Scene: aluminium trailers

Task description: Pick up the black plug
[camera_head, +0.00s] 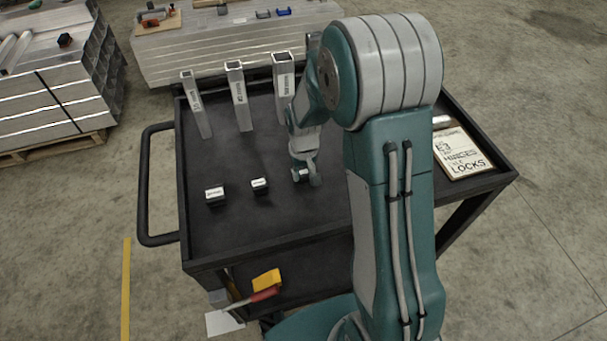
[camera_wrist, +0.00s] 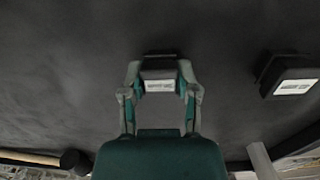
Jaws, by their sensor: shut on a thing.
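My gripper (camera_head: 305,175) is low over the black cart top. In the wrist view, its two fingers (camera_wrist: 160,77) are closed around a black plug (camera_wrist: 160,64) with a white label. In the head view that plug is mostly hidden by the fingers. I cannot tell if it touches the surface. Two other black plugs with white labels sit on the cart to the left of my gripper, a nearer one (camera_head: 260,186) and a farther one (camera_head: 215,196). One plug also shows at the right of the wrist view (camera_wrist: 287,76).
Three upright square metal tubes (camera_head: 240,98) stand on the cart (camera_head: 290,240) behind the plugs. A notepad with writing (camera_head: 460,155) lies at the right side. Raised edges and a left handle (camera_head: 146,190) bound the cart. The front left of its top is clear.

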